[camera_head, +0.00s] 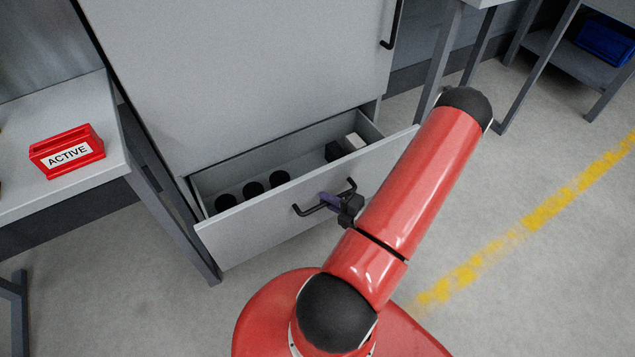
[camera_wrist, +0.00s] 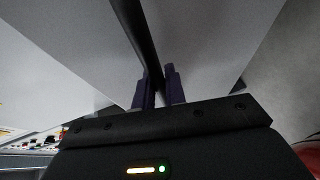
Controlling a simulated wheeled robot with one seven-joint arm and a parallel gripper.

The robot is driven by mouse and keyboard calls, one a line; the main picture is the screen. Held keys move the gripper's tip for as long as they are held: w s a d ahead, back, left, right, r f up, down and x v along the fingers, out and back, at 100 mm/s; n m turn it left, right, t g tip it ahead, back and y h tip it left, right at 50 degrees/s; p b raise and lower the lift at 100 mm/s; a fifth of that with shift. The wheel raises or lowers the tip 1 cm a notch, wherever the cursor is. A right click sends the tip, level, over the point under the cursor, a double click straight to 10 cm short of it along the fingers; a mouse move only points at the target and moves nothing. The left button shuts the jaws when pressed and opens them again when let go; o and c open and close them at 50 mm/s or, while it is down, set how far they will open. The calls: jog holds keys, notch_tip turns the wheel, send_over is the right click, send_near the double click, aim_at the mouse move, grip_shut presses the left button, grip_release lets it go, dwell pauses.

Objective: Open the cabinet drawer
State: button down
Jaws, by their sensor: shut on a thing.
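The cabinet (camera_head: 245,70) is a tall grey unit. Its bottom drawer (camera_head: 240,241) stands pulled out, with its inside showing from above. Several black round things and a white block lie in it. The drawer has a black bar handle (camera_head: 308,211) on its front. My gripper (camera_head: 336,200) is at the handle, with purple fingers around the bar. In the wrist view, my gripper (camera_wrist: 160,88) has its two fingers on either side of the black handle bar (camera_wrist: 138,35), shut on it. My red arm hides part of the drawer front's right side.
A table (camera_head: 100,190) with a red "ACTIVE" bin (camera_head: 67,151) stands left of the cabinet. A cabinet door with a black handle (camera_head: 392,25) is above the drawer. A shelf with a blue bin (camera_head: 605,42) is at the far right. The floor at right, with a yellow line (camera_head: 530,220), is clear.

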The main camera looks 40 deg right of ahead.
jog(key=shift+s+a, duration=0.25)
jog(key=shift+s, duration=0.8)
jog(key=shift+s+a, duration=0.25)
jog(key=shift+s, duration=0.75)
jog(key=c, duration=1.7)
grip_release()
jog(key=shift+s, duration=0.1)
jog(key=v, duration=0.7)
jog(key=shift+s+d, duration=0.15)
jog(key=shift+s, duration=0.15)
